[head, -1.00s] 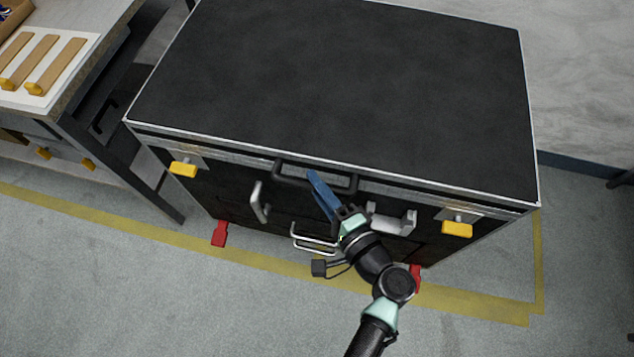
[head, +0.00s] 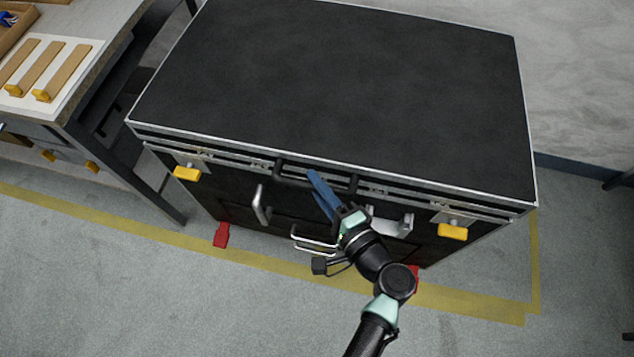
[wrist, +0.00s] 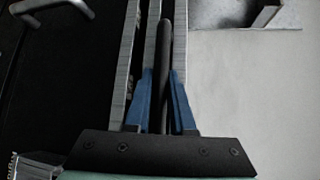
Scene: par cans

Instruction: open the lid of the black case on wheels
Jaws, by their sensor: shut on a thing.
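The black case (head: 215,205) stands in the middle of the head view, with a broad black lid (head: 330,90) edged in metal. A narrow gap shows between the lid's front edge and the case body, so the lid is slightly raised. A black handle (head: 290,181) sits at the middle of the lid's front. My gripper (head: 320,186) has its blue fingers shut on this handle. In the wrist view the handle (wrist: 166,50) runs between the fingers (wrist: 162,85), beside the metal rims. The gripper hides part of the handle and case front.
Yellow latches hang on the case front at left (head: 187,173) and right (head: 453,232). A metal side handle (head: 262,205) juts out. Red pedals (head: 221,235) show at the floor. A workbench (head: 75,105) stands close at left. Open floor lies in front, and a pale wall behind.

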